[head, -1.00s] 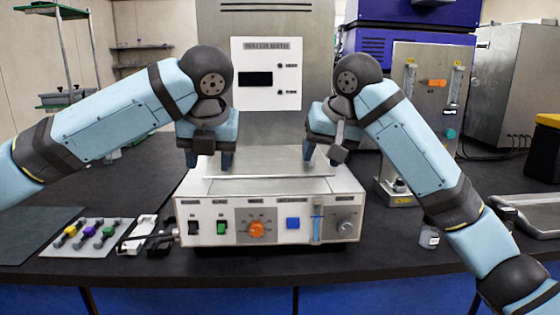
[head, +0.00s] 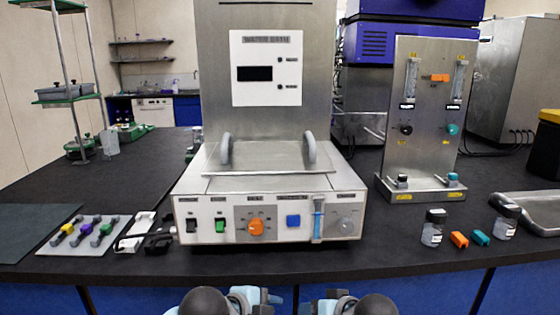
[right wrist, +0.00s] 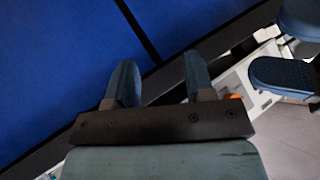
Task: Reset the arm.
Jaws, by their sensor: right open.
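My right gripper (head: 332,303) is low at the bottom edge of the head view, in front of the bench, and cut off by the frame. The right wrist view shows it (right wrist: 160,62) with its two blue fingers apart and nothing between them. My left gripper (head: 252,299) is also at the bottom edge of the head view, to the left of the right one and mostly cut off. Its jaws do not show clearly. Both are apart from everything on the bench.
The water bath (head: 190,206) stands mid-bench with two grey lid handles. A steel panel stand (head: 425,130), two small jars (head: 432,230) and orange and green pieces (head: 459,239) are to the right. A tray of coloured parts (head: 65,247) is at left. The bench front edge is clear.

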